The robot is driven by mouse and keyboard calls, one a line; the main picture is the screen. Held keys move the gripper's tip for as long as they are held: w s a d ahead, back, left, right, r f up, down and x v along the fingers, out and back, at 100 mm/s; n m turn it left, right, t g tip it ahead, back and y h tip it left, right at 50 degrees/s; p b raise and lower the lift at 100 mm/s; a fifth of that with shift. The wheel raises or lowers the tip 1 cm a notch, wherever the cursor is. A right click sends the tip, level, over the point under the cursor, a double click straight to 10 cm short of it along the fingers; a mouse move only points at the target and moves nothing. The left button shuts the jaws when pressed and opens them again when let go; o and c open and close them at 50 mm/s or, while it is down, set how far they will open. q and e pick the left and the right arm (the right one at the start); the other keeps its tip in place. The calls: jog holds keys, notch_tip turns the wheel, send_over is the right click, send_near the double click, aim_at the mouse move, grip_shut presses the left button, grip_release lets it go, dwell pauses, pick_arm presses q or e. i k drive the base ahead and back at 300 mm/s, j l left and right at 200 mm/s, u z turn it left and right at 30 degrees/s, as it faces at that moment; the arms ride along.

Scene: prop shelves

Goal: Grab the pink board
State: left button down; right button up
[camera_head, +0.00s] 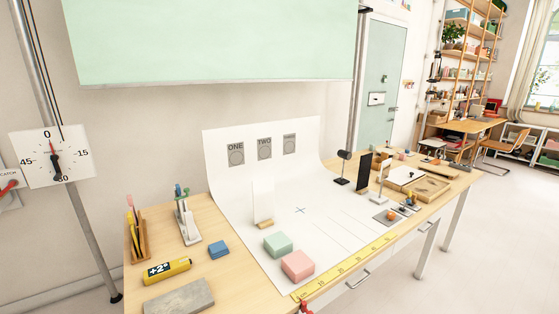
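No flat pink board can be made out for certain. A pink block (298,265) with rounded edges sits on the white sheet near the table's front edge, close to a mint green block (278,244). A wooden rack (146,252) at the table's left end holds thin upright pieces, one yellow and one reddish or pink; they are too small to tell apart well. Neither of my grippers is in view.
A black panel (364,170) and trays stand at right. The sheet's middle is mostly clear.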

aim_at(129, 198)
jog(key=j+u, duration=0.2)
jog(key=j, duration=0.4)
jog(key=i+j+u, duration=0.2)
jog(key=j, duration=0.35)
jog(key=j+u, duration=0.2)
jog(key=j, duration=0.4)
